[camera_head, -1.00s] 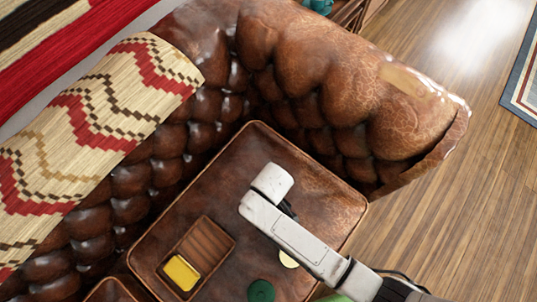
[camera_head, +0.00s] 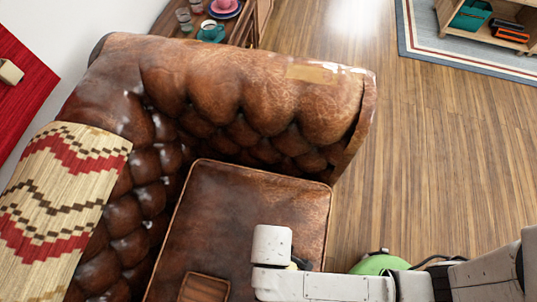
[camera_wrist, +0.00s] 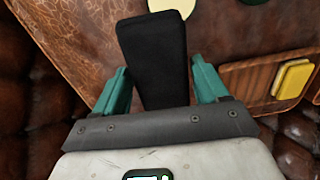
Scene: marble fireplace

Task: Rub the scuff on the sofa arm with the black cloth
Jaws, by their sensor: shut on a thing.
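The scuff (camera_head: 312,73) shows in the head view as a pale tan patch on top of the brown leather sofa arm (camera_head: 225,85), near its right end. My gripper (camera_wrist: 160,85) shows in the wrist view with teal fingers on either side of the black cloth (camera_wrist: 153,60). It is shut on the cloth, a dark, upright block shape in this view. In the head view the white end of my arm is over the seat cushion (camera_head: 245,205), below and apart from the scuff. The fingers and cloth are hidden there.
A wooden tray (camera_head: 203,288) lies on the seat; in the wrist view it holds a yellow block (camera_wrist: 292,79). A cream disc (camera_wrist: 172,8) lies near it. A patterned throw (camera_head: 60,200) covers the backrest. A table with cups (camera_head: 211,31) stands behind.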

